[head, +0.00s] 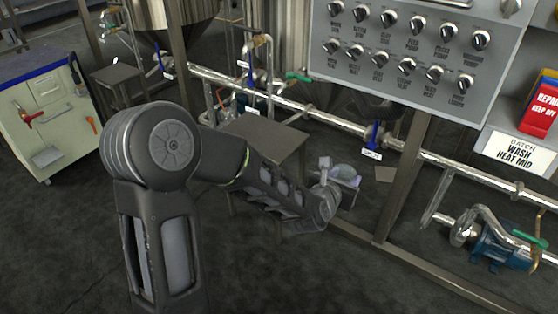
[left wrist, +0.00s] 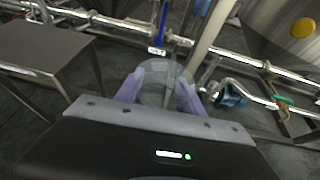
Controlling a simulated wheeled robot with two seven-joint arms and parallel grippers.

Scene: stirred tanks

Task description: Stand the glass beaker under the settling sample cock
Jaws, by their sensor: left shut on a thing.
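The clear glass beaker (head: 345,172) is between the jaws of my left gripper (head: 338,183), above the dark floor. In the left wrist view the beaker (left wrist: 155,84) shows between the two pale purple fingers, which are shut on it. In the head view the gripper is to the right of a small grey stand (head: 268,134), apart from it. A pipe with a small cock (head: 256,42) rises behind that stand. Another stand (head: 116,74) is farther left below a steel tank. I cannot read which cock is the settling one. My right gripper is not in view.
A control panel (head: 410,45) with several knobs stands on a steel frame at the right. A long steel pipe (head: 340,122) with a blue-handled valve (head: 372,135) runs behind the gripper. A blue pump (head: 500,246) is at the lower right. A cream cabinet (head: 50,115) is at the left.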

